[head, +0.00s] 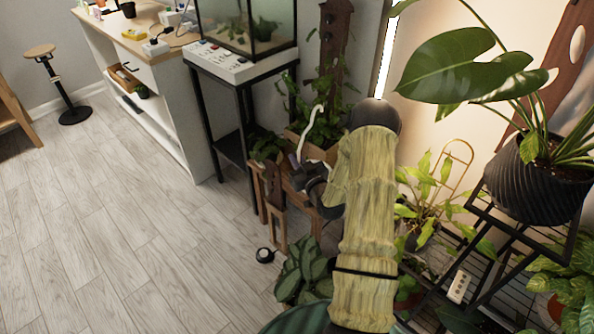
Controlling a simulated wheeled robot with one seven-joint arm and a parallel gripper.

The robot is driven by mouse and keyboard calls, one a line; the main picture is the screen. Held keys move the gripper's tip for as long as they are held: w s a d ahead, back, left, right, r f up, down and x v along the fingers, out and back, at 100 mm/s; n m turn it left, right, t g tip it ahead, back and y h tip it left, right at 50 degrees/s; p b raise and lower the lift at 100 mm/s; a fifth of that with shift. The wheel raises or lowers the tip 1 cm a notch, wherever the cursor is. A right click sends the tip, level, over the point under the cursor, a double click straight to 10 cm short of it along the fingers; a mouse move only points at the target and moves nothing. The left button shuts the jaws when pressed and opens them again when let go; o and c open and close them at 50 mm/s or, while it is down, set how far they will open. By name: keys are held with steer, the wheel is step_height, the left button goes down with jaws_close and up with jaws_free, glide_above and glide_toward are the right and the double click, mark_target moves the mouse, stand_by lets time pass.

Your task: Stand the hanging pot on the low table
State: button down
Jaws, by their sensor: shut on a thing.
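My gripper (308,184) is a dark shape at the end of my arm, in the middle of the head view. It is shut on the hanging pot. A pale, curved strip (312,128) rises just above the gripper and looks like the pot's hanger. The pot's body cannot be made out clearly among the leaves and my arm. Brown wooden legs and boards (274,203) stand just left of the gripper. I cannot tell whether they belong to the low table. My arm hides what lies behind it.
A glass tank (245,22) stands on a black-legged stand at the back. A dark ribbed pot (538,180) sits on a black metal stand at right. Broad-leaved plants (302,272) crowd the floor below the gripper. The plank floor (130,230) at left is clear.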

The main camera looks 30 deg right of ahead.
steer(key=shift+f+b, duration=0.45)
steer(key=shift+f, duration=1.4)
steer(key=shift+f, duration=0.15)
steer(key=c, duration=1.5)
jaws_free()
steer(key=shift+c, duration=0.2)
steer(key=s+p, duration=0.1)
steer(key=s, duration=1.1)
